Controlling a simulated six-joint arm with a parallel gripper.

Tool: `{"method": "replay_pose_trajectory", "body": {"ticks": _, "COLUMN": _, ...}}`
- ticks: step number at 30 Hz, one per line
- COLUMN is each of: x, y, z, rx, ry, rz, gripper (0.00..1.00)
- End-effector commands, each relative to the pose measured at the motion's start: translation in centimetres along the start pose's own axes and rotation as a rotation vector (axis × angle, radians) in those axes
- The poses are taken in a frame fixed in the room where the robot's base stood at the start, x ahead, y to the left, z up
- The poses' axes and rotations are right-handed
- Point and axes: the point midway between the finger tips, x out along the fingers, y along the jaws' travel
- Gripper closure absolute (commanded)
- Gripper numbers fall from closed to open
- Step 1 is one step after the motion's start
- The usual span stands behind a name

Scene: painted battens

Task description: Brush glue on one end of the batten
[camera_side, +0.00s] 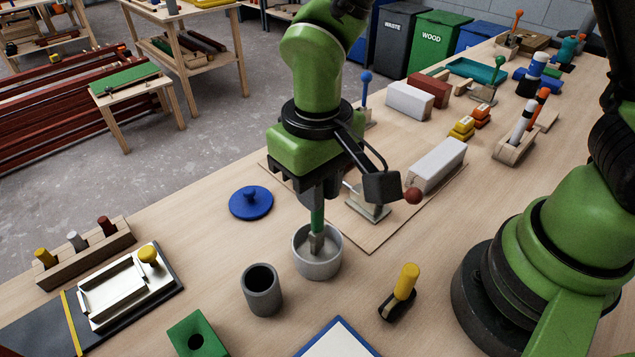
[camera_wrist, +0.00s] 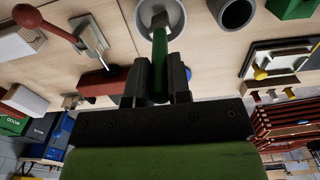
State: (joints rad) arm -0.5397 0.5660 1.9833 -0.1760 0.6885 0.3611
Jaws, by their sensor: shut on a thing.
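My gripper (camera_side: 318,195) points down and is shut on the green handle of the glue brush (camera_side: 317,218). The brush is upright, with its lower end inside a pale grey pot (camera_side: 305,266); the bristle tip is hidden in the pot. The wrist view also shows the green brush handle (camera_wrist: 159,60) between my fingers and the pot (camera_wrist: 178,14) beyond. A white batten (camera_side: 437,165) lies on a thin wooden board, right of my gripper, near a toggle clamp (camera_side: 370,205) with a red knob. Part of that clamp is hidden by my gripper.
A dark grey cup (camera_side: 262,289) stands close in front of the pot. A blue lid (camera_side: 251,203) lies to its left. A yellow-handled tool (camera_side: 401,291) and a green block (camera_side: 197,334) are nearer the camera. White (camera_side: 409,101) and red (camera_side: 430,89) blocks lie farther back.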

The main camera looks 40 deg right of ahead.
Motion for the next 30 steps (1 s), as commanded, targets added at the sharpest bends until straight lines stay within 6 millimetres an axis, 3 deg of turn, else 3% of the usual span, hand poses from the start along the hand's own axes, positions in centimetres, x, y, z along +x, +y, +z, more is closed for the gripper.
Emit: {"method": "replay_pose_trajectory", "body": {"ticks": 30, "x": 1.0, "y": 0.0, "z": 0.0, "rx": 0.0, "ry": -0.001, "rz": 0.0, "gripper": 1.0}}
